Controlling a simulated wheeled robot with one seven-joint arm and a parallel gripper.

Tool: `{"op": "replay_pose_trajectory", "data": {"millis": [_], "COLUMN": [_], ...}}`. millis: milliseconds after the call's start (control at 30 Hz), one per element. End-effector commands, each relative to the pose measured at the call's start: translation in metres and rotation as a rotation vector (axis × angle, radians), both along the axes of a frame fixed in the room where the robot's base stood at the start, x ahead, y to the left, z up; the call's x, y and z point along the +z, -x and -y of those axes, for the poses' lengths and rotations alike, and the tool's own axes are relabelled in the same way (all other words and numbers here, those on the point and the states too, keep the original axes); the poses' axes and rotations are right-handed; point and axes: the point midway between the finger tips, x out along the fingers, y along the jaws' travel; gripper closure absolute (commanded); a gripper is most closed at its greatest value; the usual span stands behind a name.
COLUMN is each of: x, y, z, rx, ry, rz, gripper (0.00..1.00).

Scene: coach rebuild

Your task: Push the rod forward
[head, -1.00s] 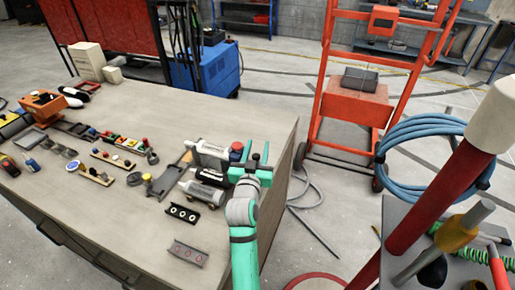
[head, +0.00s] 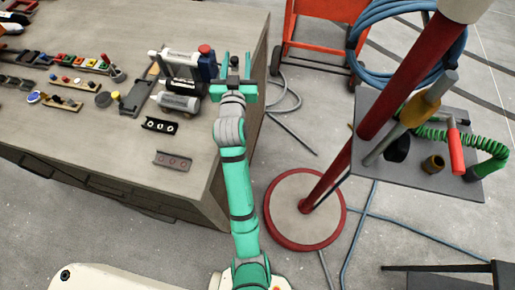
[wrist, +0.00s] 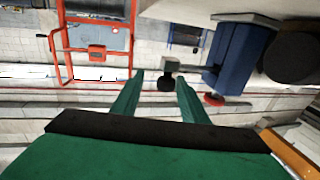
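A short grey rod with a black knob (wrist: 167,82) sticks out sideways from a blue block (wrist: 236,58) in the wrist view. In the head view the black knob (head: 234,62) shows beside the blue block with the red cap (head: 206,62), at the table's right edge. My gripper (head: 236,68) is open, its two green fingers spread on either side of the knob. In the wrist view the knob also appears between the fingertips (wrist: 158,80). I cannot tell whether either finger touches it. The rod's length is largely hidden in the head view.
A workbench (head: 110,150) carries several small parts and grey-white cylinders left of my gripper. A red pole on a round base (head: 305,210) with a grey tray (head: 440,165) stands to the right. A red trolley (head: 320,35) and hoses lie beyond on the floor.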

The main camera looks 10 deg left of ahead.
Motion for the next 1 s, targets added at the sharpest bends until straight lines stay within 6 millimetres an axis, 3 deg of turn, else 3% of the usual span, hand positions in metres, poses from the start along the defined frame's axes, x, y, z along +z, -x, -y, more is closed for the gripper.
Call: {"op": "replay_pose_trajectory", "data": {"millis": [400,1000], "x": [-0.001,-0.077], "y": [0.071,0.128], "z": [0.014,0.055], "rx": [0.0,-0.011], "ry": [0.0,0.013], "rz": [-0.002,-0.053], "gripper": [0.6,0.6]}}
